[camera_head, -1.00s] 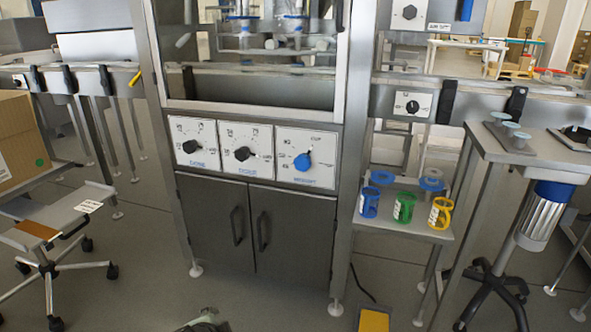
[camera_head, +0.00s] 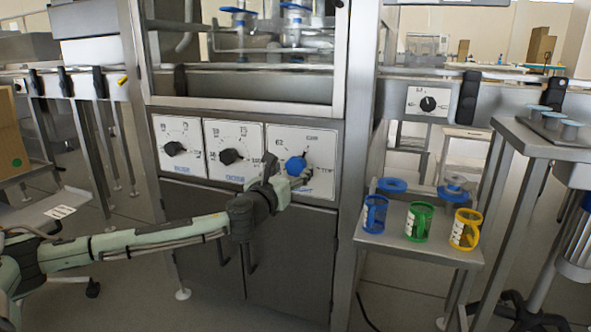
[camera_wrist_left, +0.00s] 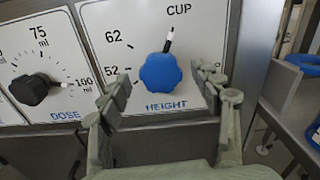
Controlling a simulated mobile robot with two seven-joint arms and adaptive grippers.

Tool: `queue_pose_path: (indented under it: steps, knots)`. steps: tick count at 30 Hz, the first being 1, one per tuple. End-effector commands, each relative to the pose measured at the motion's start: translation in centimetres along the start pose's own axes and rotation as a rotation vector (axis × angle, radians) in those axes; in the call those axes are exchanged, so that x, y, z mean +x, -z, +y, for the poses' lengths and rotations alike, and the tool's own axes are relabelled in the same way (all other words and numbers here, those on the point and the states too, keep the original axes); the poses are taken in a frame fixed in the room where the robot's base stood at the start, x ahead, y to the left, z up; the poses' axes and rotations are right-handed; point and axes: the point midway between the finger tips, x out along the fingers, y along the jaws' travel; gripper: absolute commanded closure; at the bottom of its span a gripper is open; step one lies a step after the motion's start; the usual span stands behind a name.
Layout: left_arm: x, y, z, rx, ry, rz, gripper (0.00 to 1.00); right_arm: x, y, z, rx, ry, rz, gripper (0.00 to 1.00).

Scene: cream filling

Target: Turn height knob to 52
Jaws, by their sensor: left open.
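The blue height knob (camera_head: 295,165) sits on the right-hand white dial panel of the machine. In the left wrist view the knob (camera_wrist_left: 160,73) has a black-and-white pointer aimed up and slightly right, toward the CUP mark. The 52 mark (camera_wrist_left: 119,72) is at the knob's left and the 62 mark (camera_wrist_left: 113,37) is at its upper left. My left gripper (camera_head: 280,175) is open in front of the panel, just below the knob. In the left wrist view its fingers (camera_wrist_left: 163,92) are apart, one on each side of the knob, with no clear contact. My right gripper is out of view.
Two black knobs (camera_head: 230,156) (camera_head: 174,148) sit on dial panels to the left. Dark cabinet doors (camera_head: 290,250) lie below. Blue, green and yellow cup holders (camera_head: 420,222) stand on a shelf (camera_head: 405,252) at the right.

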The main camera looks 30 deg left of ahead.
Motion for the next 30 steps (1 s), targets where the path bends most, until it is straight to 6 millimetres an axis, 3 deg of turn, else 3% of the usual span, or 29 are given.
queue_pose_path:
  steps: [6, 16, 27, 30]
  knots:
    - [2.4, 0.0, 0.0, -0.002, -0.001, 0.000, 0.36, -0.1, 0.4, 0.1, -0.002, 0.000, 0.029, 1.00]
    - [2.7, 0.1, 0.0, -0.002, -0.001, 0.001, 0.37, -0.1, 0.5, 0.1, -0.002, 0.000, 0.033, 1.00]
    - [2.7, 0.1, 0.0, -0.002, -0.001, 0.001, 0.83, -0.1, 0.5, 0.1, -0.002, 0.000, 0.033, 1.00]
    - [2.7, 0.1, 0.0, -0.003, -0.001, 0.001, 0.86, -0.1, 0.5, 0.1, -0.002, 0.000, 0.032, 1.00]
